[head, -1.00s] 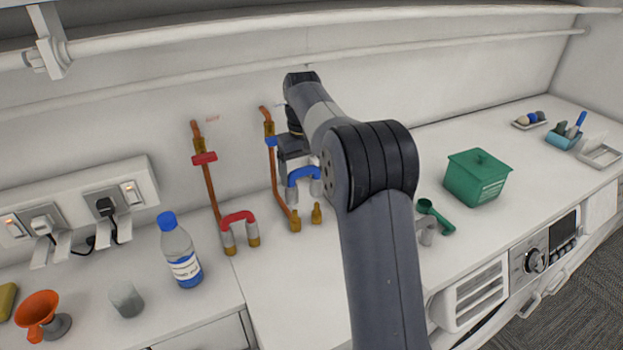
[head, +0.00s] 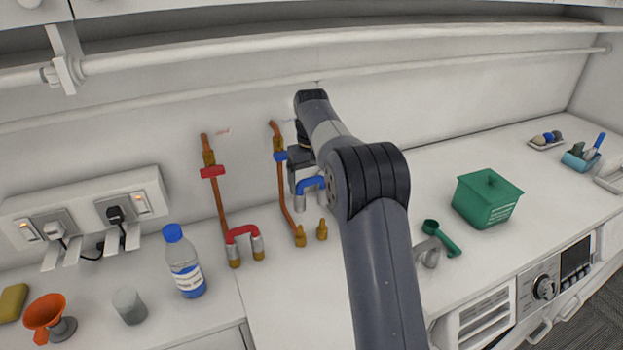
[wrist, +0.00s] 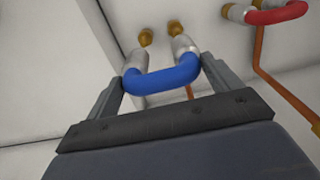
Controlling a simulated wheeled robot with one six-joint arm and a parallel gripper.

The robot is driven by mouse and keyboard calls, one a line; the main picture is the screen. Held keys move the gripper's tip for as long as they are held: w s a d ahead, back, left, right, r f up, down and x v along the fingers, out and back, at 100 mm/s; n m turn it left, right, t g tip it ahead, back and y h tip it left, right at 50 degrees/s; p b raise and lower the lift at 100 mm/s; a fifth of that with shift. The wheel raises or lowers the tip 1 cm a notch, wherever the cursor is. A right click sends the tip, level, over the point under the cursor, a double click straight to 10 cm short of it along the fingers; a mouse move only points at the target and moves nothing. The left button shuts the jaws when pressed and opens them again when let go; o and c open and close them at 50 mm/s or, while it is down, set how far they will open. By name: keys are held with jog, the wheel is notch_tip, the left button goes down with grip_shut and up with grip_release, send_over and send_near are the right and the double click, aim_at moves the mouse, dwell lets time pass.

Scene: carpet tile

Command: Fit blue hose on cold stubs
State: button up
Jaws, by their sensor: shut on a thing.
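The blue hose (head: 312,183) is a short U-shaped bend with grey sleeves on its ends. My gripper (wrist: 165,85) is shut on its blue bend, one finger at each side, as the wrist view shows. In the head view the hose hangs with its ends down, above and apart from two brass stubs. The left cold stub (head: 300,237) joins the copper pipe with the blue valve handle (head: 280,156); the right cold stub (head: 322,230) stands beside it. The wrist view also shows both stubs (wrist: 146,37) just beyond the sleeves. My arm covers the area right of the hose.
A red hose (head: 242,231) sits on two brass stubs to the left, close to a bottle (head: 184,262). A green box (head: 487,198) and a green scoop (head: 440,238) lie right of my arm. The counter in front of the stubs is clear.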

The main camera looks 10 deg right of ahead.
notch_tip(320, 180, down, 5)
jog(key=shift+b, duration=1.1)
jog(key=shift+p, duration=1)
dwell(0.9)
jog(key=shift+f+b, duration=1.25)
jog(key=shift+f, duration=1.3)
jog(key=o, duration=0.9)
jog(key=shift+r, duration=0.1)
notch_tip(320, 180, up, 11)
jog(key=shift+f+b, duration=0.15)
jog(key=shift+b, duration=0.25)
